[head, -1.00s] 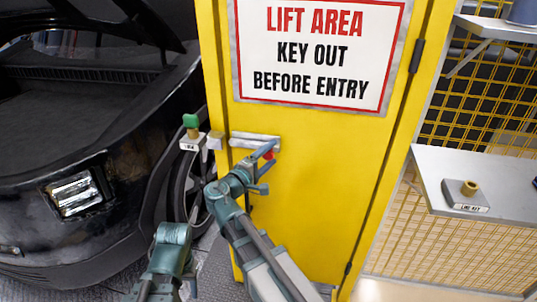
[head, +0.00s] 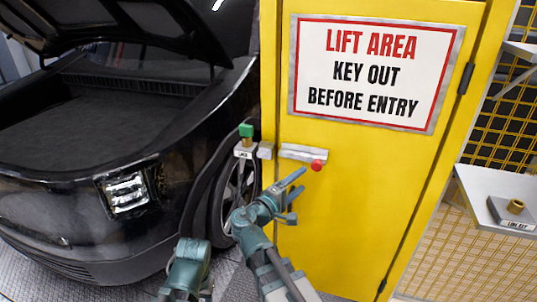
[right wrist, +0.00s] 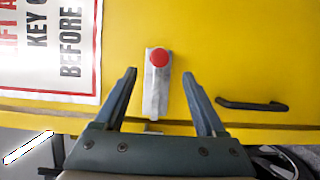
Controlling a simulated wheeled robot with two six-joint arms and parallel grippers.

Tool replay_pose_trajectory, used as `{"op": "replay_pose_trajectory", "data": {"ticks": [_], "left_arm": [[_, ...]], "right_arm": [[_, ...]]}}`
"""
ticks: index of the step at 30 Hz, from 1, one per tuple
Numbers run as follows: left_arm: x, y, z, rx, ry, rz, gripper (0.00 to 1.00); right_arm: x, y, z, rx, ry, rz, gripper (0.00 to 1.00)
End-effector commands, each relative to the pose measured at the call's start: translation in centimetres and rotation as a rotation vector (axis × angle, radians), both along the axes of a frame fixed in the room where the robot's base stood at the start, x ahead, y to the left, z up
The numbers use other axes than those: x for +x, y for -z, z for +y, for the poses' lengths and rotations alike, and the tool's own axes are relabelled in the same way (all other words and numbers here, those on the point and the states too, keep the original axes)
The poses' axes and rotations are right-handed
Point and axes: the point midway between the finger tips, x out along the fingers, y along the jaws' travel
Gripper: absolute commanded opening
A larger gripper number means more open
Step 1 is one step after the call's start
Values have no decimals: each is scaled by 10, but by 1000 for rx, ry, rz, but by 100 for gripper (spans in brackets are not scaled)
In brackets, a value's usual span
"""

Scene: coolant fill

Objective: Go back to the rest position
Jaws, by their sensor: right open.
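My right gripper (head: 298,192) is open and empty in front of the yellow door. In the right wrist view its two fingers (right wrist: 160,74) stand apart, with nothing between them. The grey door latch (head: 300,152) with its red knob (head: 318,166) lies beyond the fingers; in the right wrist view the knob (right wrist: 160,57) shows clear just past the fingertips. A teal part of my other arm (head: 187,266) shows at the bottom of the head view; its gripper fingers cannot be made out.
The yellow door (head: 340,220) carries a lift area sign (head: 375,72) and looks shut. A green-topped key block (head: 245,140) is at its left edge. A black car (head: 70,190) with raised hood stands left. A shelf (head: 480,190) at right holds a brass-knobbed grey block (head: 512,212).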

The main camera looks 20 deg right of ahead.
Motion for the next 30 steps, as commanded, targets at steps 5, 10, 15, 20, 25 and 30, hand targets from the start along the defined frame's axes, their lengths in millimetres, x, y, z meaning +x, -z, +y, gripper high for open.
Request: {"op": "replay_pose_trajectory", "data": {"ticks": [5, 10, 15, 20, 25, 30], "left_arm": [[0, 0, 0, 0, 0, 0, 50], [0, 0, 0, 0, 0, 0, 50], [0, 0, 0, 0, 0, 0, 50], [0, 0, 0, 0, 0, 0, 50], [0, 0, 0, 0, 0, 0, 50], [0, -10, 0, 0, 0, 0, 50]], "right_arm": [[-6, 16, 2, 75, 14, 15, 72], [-34, 80, 22, 375, 76, 103, 72], [-76, 153, 73, 732, 147, 265, 72], [-115, 192, 126, 984, 194, 422, 72], [-151, 212, 174, 1176, 225, 570, 72], [-181, 209, 213, 1318, 243, 698, 72]]}}
